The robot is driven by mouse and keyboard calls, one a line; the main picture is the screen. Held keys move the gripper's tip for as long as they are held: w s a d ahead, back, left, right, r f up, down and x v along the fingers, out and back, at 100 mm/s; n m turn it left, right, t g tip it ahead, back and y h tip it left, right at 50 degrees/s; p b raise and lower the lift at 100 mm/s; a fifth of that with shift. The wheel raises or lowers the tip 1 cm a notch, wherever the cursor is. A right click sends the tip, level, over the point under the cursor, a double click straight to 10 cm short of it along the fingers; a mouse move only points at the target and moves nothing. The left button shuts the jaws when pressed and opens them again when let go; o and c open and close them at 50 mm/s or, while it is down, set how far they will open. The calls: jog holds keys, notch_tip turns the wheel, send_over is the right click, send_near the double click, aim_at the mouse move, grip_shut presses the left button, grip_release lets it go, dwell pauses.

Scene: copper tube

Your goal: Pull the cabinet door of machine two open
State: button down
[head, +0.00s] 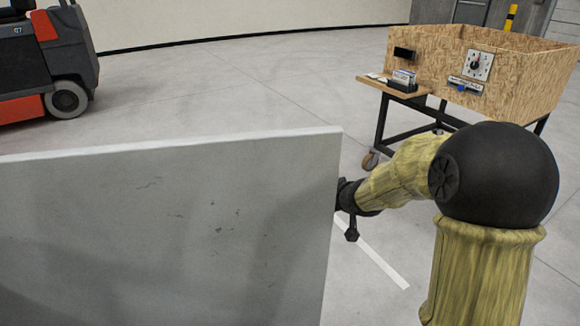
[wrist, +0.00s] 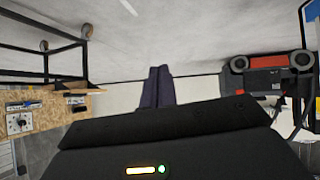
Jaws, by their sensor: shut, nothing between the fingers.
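A large light grey, scuffed panel (head: 190,225) fills the lower left of the head view; it looks like the cabinet door, seen face on. No handle shows, and the rest of the cabinet and machine two are out of view. My arm comes in from the right and its dark wrist passes behind the panel's right edge, so my gripper is hidden there. In the wrist view my gripper (wrist: 157,88) shows its dark fingers together, shut and empty. No door shows between or in front of the fingers. Whether the hidden part of my gripper touches the panel, I cannot tell.
A wooden crate cart (head: 480,75) on wheels stands at the back right; it also shows inverted in the wrist view (wrist: 40,112). A red and dark grey forklift (head: 48,65) stands at the back left. The concrete floor (head: 230,90) between them is clear.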

jog(key=s+d+f+m+g+h, duration=0.1)
jog(key=s+d+f+g, duration=0.1)
jog(key=s, duration=0.6)
jog(key=s+d+f+m+g+h, duration=0.1)
jog(key=s+d+f+m+g, duration=0.1)
jog(key=s, duration=0.7)
jog(key=s+d+f+m+g+h, duration=0.1)
jog(key=s+d+f+m+g, duration=0.1)
jog(key=s, duration=0.7)
jog(key=shift+d+f+g, duration=0.3)
jog(key=shift+d+g, duration=0.3)
jog(key=shift+d, duration=0.35)
jog(key=shift+w+a, duration=0.1)
